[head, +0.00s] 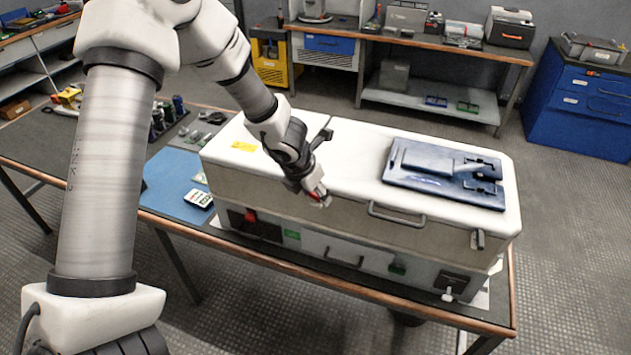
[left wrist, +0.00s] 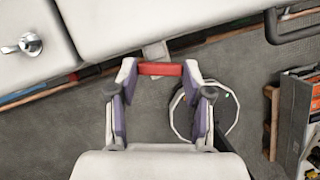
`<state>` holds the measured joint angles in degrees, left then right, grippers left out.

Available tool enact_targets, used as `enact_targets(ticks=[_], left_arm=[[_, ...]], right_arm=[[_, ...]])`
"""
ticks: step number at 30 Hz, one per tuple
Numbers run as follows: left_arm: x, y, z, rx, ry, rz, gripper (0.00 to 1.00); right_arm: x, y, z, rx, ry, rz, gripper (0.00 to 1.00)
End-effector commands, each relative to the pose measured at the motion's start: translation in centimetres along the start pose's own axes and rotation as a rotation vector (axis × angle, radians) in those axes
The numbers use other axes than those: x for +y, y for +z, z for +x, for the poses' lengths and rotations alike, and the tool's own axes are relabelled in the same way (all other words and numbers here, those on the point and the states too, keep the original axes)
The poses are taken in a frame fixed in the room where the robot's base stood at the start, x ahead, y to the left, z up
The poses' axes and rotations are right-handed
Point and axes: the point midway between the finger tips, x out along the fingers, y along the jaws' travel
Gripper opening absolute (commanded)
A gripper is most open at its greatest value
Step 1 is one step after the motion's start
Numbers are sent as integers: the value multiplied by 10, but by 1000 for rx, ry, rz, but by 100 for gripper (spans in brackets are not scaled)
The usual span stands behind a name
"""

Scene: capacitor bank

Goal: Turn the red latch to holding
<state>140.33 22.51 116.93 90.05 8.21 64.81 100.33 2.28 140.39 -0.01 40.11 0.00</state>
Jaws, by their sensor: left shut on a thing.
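The red latch (left wrist: 160,69) is a short red bar on a grey metal tab (left wrist: 155,50) at the edge of the white case. In the left wrist view it spans the gap between my left gripper's fingers (left wrist: 160,78), which are shut on its two ends. In the head view my left gripper (head: 318,196) is at the front upper edge of the white case (head: 345,150), with a little red showing at its fingertips. The fingers partly hide the latch there. My right gripper is not in view.
A blue panel (head: 445,172) lies on the case's right half. A grey handle (head: 397,213) sticks out from the case front, right of the gripper. A red switch (head: 250,215) sits lower left on the front. A white meter (head: 199,198) lies on the blue mat.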

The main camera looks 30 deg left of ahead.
Motion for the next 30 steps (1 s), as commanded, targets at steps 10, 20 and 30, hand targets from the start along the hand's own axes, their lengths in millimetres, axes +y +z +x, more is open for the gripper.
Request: enact_targets(ticks=[10, 20, 30], left_arm=[[1, 0, 0, -1, -19, 53, 15], [1, 0, 0, -1, -19, 51, 75], [2, 1, -31, -4, -19, 47, 75]], right_arm=[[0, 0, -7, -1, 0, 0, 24], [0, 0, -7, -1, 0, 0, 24], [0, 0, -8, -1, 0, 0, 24]])
